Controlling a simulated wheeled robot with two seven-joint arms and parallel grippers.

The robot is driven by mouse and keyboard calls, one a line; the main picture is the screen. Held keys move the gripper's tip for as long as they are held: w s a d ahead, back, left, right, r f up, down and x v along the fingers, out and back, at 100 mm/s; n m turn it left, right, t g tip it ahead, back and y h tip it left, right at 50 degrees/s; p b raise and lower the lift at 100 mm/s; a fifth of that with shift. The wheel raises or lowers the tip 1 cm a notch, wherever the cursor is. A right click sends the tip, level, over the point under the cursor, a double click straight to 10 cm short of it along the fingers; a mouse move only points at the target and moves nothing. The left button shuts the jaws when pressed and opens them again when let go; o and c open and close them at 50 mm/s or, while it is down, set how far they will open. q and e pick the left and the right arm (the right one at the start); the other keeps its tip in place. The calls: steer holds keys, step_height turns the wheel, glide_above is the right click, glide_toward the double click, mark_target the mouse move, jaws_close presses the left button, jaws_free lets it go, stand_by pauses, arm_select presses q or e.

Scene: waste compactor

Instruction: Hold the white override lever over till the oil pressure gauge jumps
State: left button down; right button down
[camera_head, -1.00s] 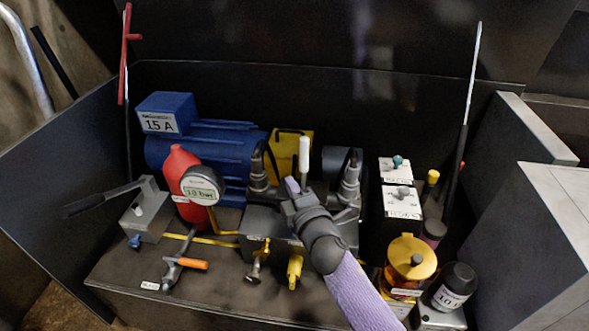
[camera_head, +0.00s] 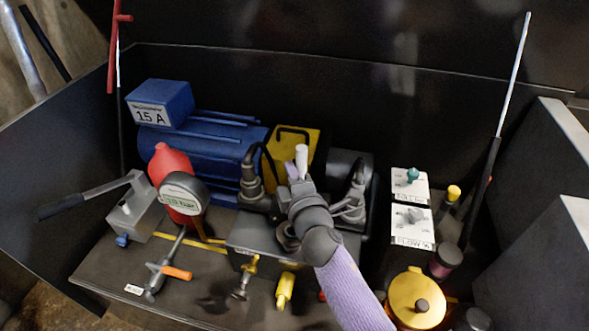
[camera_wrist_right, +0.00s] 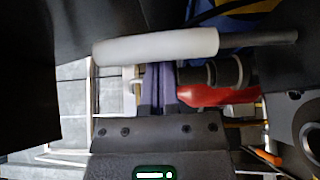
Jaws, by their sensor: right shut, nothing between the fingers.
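The white override lever (camera_head: 301,160) stands near upright behind the middle of the pump block, its top leaning slightly left. In the right wrist view its white handle (camera_wrist_right: 155,47) lies across the picture on a dark rod. My right gripper (camera_head: 293,174) is shut and empty beside the lever. Its fingers (camera_wrist_right: 160,88) show close by the handle in the wrist view; whether they touch it I cannot tell. The round gauge (camera_head: 183,194) in front of the red bottle seems to read 10 bar, though its digits are blurred. My left gripper is not in view.
A blue motor (camera_head: 200,150) marked 15 A stands behind. Black hoses curve beside the lever. White-topped boxes (camera_head: 410,225) and a yellow cap (camera_head: 416,299) stand at right. An orange-handled valve (camera_head: 176,272) is at front left. Dark panels enclose the bay.

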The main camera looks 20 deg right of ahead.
steer(key=shift+a, duration=0.1)
steer(key=d+m+b, duration=0.1)
steer(key=b, duration=0.1)
steer(key=s+d+f+m+t+b, duration=0.1)
steer(key=m, duration=0.1)
steer(key=s+d+m+t+h+b, duration=0.1)
steer(key=m+b, duration=0.1)
steer(key=shift+s+d+f+b, duration=0.15)
steer(key=shift+s+d+b, duration=0.15)
steer(key=shift+d, duration=0.1)
steer(key=shift+d+r+m+t+h, duration=0.2)
steer(key=shift+r+m+t+h, duration=0.1)
steer(key=shift+r, duration=0.1)
stand_by(0.4)
